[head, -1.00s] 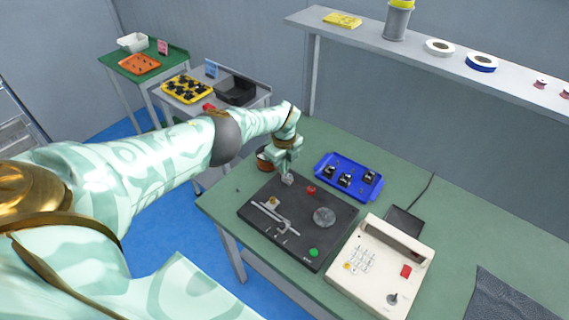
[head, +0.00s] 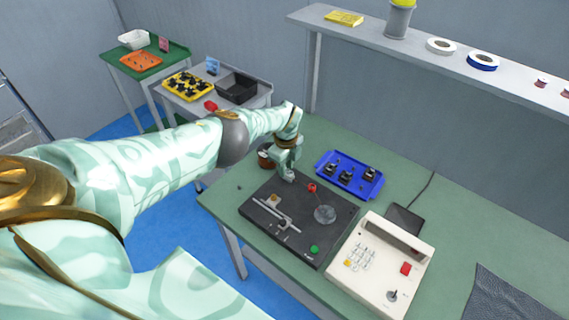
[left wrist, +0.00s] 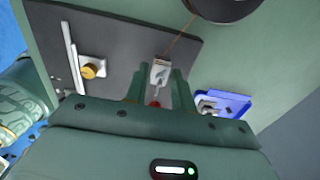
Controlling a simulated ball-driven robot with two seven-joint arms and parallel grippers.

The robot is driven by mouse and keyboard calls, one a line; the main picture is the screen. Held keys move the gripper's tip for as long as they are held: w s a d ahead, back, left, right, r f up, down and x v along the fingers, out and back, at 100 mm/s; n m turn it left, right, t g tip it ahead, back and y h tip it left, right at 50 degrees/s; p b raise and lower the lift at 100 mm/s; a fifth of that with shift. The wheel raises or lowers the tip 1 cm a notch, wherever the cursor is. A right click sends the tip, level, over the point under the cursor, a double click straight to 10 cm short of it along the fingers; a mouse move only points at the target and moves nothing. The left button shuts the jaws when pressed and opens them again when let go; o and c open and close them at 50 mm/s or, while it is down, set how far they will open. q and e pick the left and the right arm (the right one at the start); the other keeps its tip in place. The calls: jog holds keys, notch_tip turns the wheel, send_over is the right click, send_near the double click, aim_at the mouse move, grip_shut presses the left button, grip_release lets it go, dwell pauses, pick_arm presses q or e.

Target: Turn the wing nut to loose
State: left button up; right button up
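A small silver-grey metal fitting (left wrist: 160,72) stands on the dark winder plate (left wrist: 120,32). A thin copper wire runs up to it from the spool. It may be the wing nut's fitting, but the nut's wings are not clear. My left gripper (left wrist: 159,82) points at it, with one finger on each side and narrow gaps visible, so it looks open. In the head view my left gripper (head: 287,174) is low over the back left corner of the winder plate (head: 262,218), hiding most of the fitting. My right gripper is not in view.
A brass knob (left wrist: 93,70) and a rail sit beside the fitting. A red button (head: 312,188), clear disc (head: 325,214) and green button (head: 314,249) are on the plate. A blue tray (head: 349,175), cream control box (head: 380,265) and wire spool (head: 265,157) stand close by.

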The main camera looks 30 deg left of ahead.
pick_arm(q)
jog(key=shift+w+a+r, duration=0.1)
jog(key=shift+r, duration=0.1)
jog(key=shift+r+p, duration=0.35)
notch_tip(320, 180, up, 15)
jog(key=p, duration=1.2)
jog(key=shift+r, duration=0.2)
jog(key=shift+f, duration=0.1)
